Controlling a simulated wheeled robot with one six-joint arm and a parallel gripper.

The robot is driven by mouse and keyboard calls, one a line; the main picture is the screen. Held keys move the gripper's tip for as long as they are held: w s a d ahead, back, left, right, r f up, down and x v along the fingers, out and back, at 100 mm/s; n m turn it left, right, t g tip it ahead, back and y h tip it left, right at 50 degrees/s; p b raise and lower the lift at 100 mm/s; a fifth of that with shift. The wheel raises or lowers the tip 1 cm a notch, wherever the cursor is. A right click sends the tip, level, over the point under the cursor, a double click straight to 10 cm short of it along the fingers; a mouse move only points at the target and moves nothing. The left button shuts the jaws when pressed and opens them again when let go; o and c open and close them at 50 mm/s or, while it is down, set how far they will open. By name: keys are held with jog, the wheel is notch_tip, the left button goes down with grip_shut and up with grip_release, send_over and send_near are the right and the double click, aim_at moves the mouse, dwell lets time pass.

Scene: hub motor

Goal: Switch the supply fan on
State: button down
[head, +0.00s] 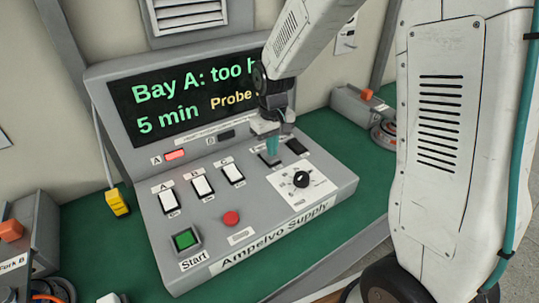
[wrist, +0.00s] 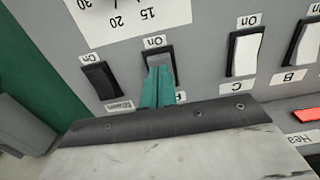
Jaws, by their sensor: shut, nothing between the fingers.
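The supply panel (head: 300,222), lettered "Ampelvo Supply", stands on the green bench top. A row of rocker switches crosses it. My gripper (head: 271,152) is shut and empty, its teal fingertips pointing down at the fourth rocker from the left. In the wrist view my fingertips (wrist: 157,88) overlap the lower part of this grey rocker (wrist: 160,60), with "On" printed above it. Its lower label is mostly hidden, with what looks like an "F" showing. I cannot tell whether the fingertips touch it or which way it is set.
White rocker C (wrist: 246,52) and a black rocker (wrist: 101,80) flank the grey one closely. The panel also has a black dial (head: 301,180), a red button (head: 231,218) and a green Start button (head: 186,240). The display (head: 185,92) reads "Bay A: too h…", partly hidden by my arm.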

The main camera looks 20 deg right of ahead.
jog(key=shift+f, duration=0.8)
jog(key=shift+r, duration=3.55)
jog(key=s+d+r, duration=0.1)
jog(key=s+r, duration=0.3)
jog(key=s, duration=0.5)
jog(key=s+d+r+m+t, duration=0.1)
jog(key=s+r, duration=0.2)
jog(key=s, duration=0.6)
jog(key=s+d+r+m, duration=0.1)
jog(key=s+r, duration=0.3)
jog(key=s, duration=0.6)
jog(key=shift+r, duration=0.3)
